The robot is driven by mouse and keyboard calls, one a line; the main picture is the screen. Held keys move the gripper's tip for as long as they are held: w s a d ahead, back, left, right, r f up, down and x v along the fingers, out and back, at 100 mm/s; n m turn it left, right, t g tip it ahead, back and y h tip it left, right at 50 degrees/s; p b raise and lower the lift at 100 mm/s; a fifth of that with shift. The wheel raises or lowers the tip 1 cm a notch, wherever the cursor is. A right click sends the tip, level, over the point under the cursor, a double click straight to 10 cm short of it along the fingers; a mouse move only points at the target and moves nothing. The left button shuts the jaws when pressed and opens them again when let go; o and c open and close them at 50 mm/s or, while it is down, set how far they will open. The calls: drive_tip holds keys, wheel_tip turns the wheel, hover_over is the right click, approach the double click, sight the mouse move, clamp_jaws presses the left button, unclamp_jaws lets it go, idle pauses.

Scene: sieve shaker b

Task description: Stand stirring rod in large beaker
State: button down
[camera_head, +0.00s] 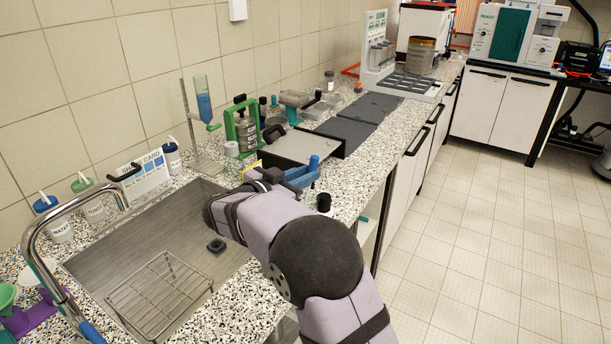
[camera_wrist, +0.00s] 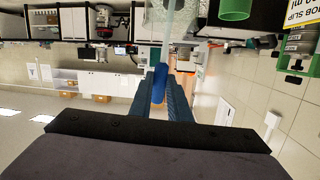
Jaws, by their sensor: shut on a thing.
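My gripper (camera_head: 302,178) is above the counter just right of the sink, with its fingers closed together. In the wrist view, my gripper (camera_wrist: 160,98) is shut on the stirring rod, whose blue end (camera_wrist: 160,82) sits between the fingertips. The pale, clear shaft of the stirring rod (camera_wrist: 170,32) runs away from the fingers to the top edge. In the head view, the blue end (camera_head: 313,163) shows just above the fingers, and the rest of the rod is hidden. I cannot clearly make out the large beaker; my arm covers part of the counter.
A steel sink (camera_head: 215,215) with a wire rack (camera_head: 160,292) lies at the left. A grey box (camera_head: 302,145) and a green-framed clamp (camera_head: 241,125) stand behind my gripper. A small black-topped item (camera_head: 324,203) is close on the right.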

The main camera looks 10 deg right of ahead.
drive_tip(key=c, duration=1.6)
unclamp_jaws()
drive_tip(key=b+v, duration=0.3)
drive_tip(key=v, duration=0.4)
drive_tip(key=shift+a, duration=0.15)
drive_tip(key=shift+s, duration=0.1)
